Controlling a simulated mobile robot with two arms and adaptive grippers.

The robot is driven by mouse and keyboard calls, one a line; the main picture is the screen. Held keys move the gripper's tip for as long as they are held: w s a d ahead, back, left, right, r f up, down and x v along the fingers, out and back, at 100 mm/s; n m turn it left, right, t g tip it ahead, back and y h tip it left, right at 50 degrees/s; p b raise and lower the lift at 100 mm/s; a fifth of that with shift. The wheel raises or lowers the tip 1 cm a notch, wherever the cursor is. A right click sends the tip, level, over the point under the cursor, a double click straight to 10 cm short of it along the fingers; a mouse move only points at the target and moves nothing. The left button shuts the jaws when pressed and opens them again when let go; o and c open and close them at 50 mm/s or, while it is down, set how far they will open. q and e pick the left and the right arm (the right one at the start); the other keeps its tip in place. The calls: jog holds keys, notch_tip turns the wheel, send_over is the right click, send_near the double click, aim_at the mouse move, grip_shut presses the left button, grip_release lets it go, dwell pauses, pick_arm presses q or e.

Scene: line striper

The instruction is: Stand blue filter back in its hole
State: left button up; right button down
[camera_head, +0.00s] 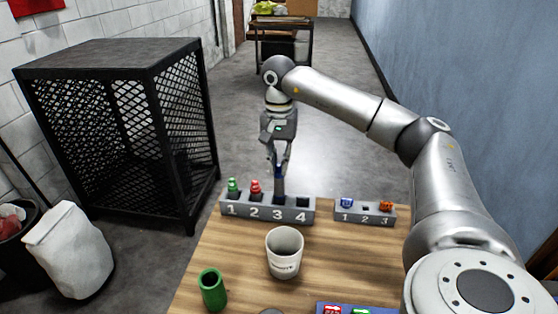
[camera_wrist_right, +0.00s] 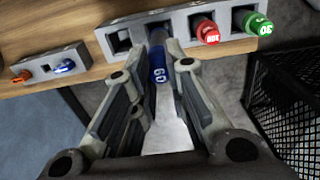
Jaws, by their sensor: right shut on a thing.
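The blue filter (camera_head: 279,171) is upright between the fingertips of my right gripper (camera_head: 278,158), directly over hole 3 of the long grey block (camera_head: 268,214). Its lower end meets that hole in the picture; I cannot tell how deep it sits. In the right wrist view the blue filter (camera_wrist_right: 159,68) shows its labelled cap between the two fingers of my right gripper (camera_wrist_right: 159,66), which is shut on it. A green filter (camera_head: 233,186) stands in hole 1 and a red filter (camera_head: 255,188) in hole 2. Hole 4 (camera_head: 303,202) is empty. My left gripper is not in view.
A shorter grey block (camera_head: 365,214) numbered 1 to 3 stands to the right with blue and orange pieces. A white cup (camera_head: 284,254) and a green tube (camera_head: 212,289) stand nearer on the wooden table (camera_head: 240,262). A black mesh cage (camera_head: 130,120) is at left.

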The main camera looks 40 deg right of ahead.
jog(key=shift+f+b, duration=1.4)
jog(key=shift+f, duration=1.65)
dwell(1.5)
jog(key=c, duration=1)
grip_release()
jog(key=shift+c, duration=0.2)
jog(key=shift+r, duration=0.1)
jog(key=shift+r+p, duration=3.1)
jog(key=shift+r, duration=0.35)
jog(key=shift+f, duration=0.1)
